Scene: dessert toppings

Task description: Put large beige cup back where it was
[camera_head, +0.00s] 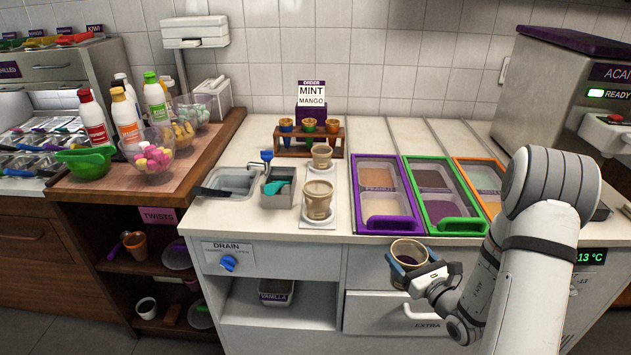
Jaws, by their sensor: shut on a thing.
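My gripper (412,268) is shut on a beige cup (408,253), held upright in front of the counter's front edge, below the purple-framed bin. The cup's open top faces the camera and its inside looks dark. A similar beige cup (318,201) stands on the front of a white plate (331,218) on the counter. Another, smaller-looking beige cup (321,156) stands behind it on the plate's back part. Part of the held cup is hidden by my gripper.
Purple-framed (389,224), green-framed (456,226) and orange-framed (480,196) bins lie right of the plate. A wooden cone rack (329,147) stands behind it. A metal container (277,188) and sink (230,180) are to its left. A bare strip of counter (270,226) lies in front.

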